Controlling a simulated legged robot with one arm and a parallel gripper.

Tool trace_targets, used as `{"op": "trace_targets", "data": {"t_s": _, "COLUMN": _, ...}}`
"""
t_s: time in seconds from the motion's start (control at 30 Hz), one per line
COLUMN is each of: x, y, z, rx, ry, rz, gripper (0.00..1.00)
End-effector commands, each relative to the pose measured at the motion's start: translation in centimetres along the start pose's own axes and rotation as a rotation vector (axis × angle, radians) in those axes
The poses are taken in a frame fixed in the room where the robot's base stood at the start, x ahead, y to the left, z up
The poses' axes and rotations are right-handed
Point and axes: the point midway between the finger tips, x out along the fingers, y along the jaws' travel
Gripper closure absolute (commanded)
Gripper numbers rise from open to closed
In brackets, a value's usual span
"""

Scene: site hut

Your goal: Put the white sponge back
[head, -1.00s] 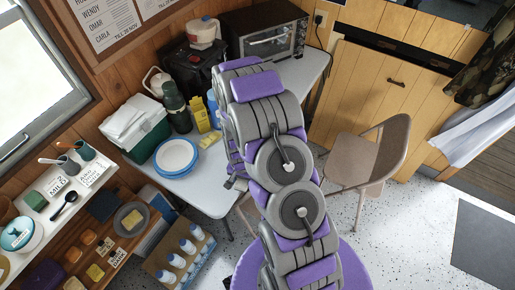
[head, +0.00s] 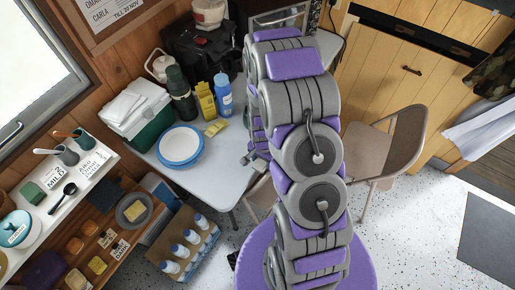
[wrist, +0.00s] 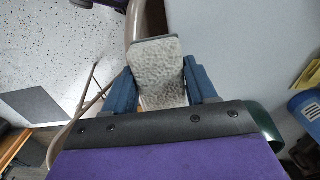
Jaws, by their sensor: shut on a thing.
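The white sponge (wrist: 158,62) shows in the wrist view as a pale, rough-textured block with a dark grey far edge. My gripper (wrist: 160,85) is shut on it, with one blue finger on each side. The sponge sticks out beyond the fingers. Behind it are the brown chair and the pale grey tabletop; I cannot tell how high above them it is. In the head view my arm hides the sponge and most of the gripper near the front edge of the grey table (head: 208,180).
The table bears blue-rimmed plates (head: 180,143), a green-and-white cooler (head: 136,112), a dark green flask (head: 181,98), a yellow carton (head: 206,101) and a blue bottle (head: 223,95). A brown chair (head: 386,150) stands right. Shelves (head: 82,190) and a bottle crate (head: 193,246) are left.

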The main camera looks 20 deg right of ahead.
Motion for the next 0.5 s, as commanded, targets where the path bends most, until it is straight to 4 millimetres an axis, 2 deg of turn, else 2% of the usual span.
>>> {"op": "trace_targets", "data": {"t_s": 0.3, "x": 0.7, "y": -4.5, "z": -4.6, "rx": -0.001, "ry": 0.002, "rz": -0.003, "gripper": 0.72}}
{"op": "trace_targets", "data": {"t_s": 0.5, "x": 0.8, "y": -5.8, "z": -5.9, "rx": -0.001, "ry": 0.001, "rz": -0.002, "gripper": 0.72}}
